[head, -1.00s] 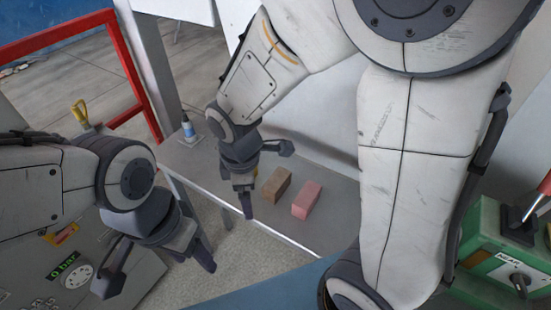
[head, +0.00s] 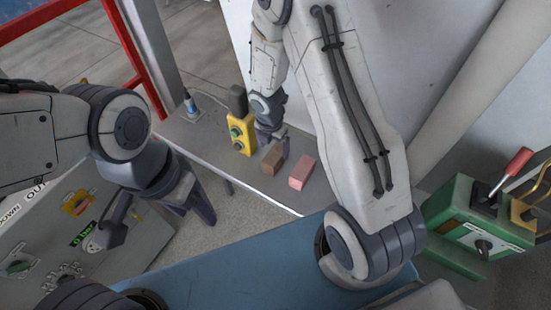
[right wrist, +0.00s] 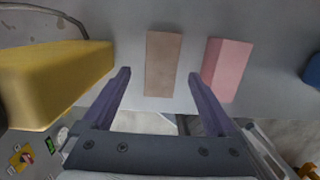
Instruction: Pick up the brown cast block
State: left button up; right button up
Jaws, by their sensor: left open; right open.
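The brown cast block (head: 272,160) lies on the grey bench (head: 205,143), just left of a pink block (head: 301,172) with a gap between them. My right gripper (head: 271,140) is at the brown block, partly overlapping it in the head view. In the right wrist view, my right gripper (right wrist: 160,76) is open and empty. The brown block (right wrist: 163,63) shows between and beyond its fingertips, and the pink block (right wrist: 228,68) is beyond the right finger. My left gripper (head: 158,222) is open and empty, away from the blocks at the left.
A yellow control box (head: 241,134) stands close left of my right gripper; it is large in the right wrist view (right wrist: 60,78). A blue-and-white bottle (head: 191,107) stands farther left on the bench. A green box with a red-handled lever (head: 465,222) is at right.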

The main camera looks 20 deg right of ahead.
aim_at(275, 154)
jog(key=f, duration=0.1)
jog(key=f+b, duration=0.1)
jog(key=f, duration=0.2)
jog(key=shift+w+d+f+b, duration=0.2)
jog(key=shift+d+f+b, duration=0.1)
jog(key=shift+d+f, duration=0.1)
grip_shut()
jog(key=shift+r, duration=0.1)
jog(key=shift+r, duration=0.1)
